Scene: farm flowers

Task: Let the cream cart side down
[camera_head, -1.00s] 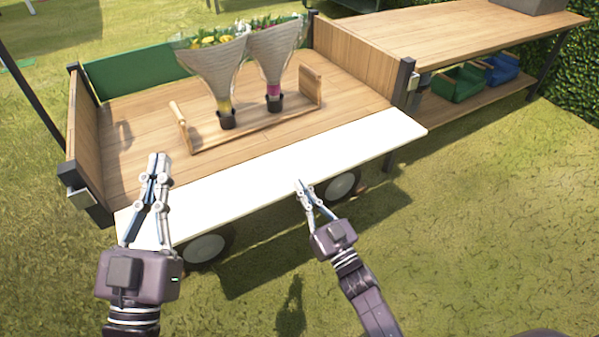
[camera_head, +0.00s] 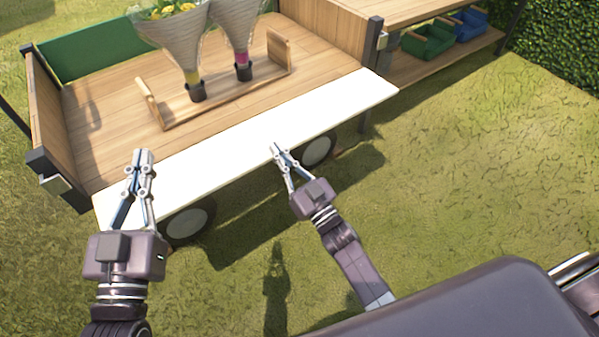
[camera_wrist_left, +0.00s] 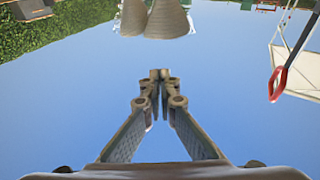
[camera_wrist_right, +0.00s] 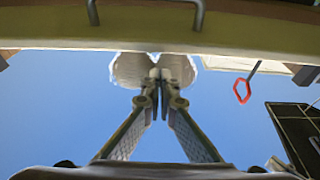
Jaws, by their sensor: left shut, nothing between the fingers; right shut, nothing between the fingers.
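The cream cart side (camera_head: 235,140) is a long pale panel along the near edge of the wooden cart. It slants outward above the wheels in the head view; its exact angle is hard to tell. My left gripper (camera_head: 142,153) is shut and empty, appearing over the panel's left end; contact cannot be told. My right gripper (camera_head: 276,149) is shut and empty, at the panel's outer edge near its middle. In the right wrist view, a board with metal handles (camera_wrist_right: 198,18) spans the top, above the shut right fingers (camera_wrist_right: 156,75). The left fingers (camera_wrist_left: 159,75) also look closed.
On the cart floor (camera_head: 95,110), a wooden carrier (camera_head: 225,98) holds two wrapped bouquets (camera_head: 170,45) (camera_head: 232,25). A table with green (camera_head: 427,40) and blue (camera_head: 470,22) crates below stands at right. Grass in front is open.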

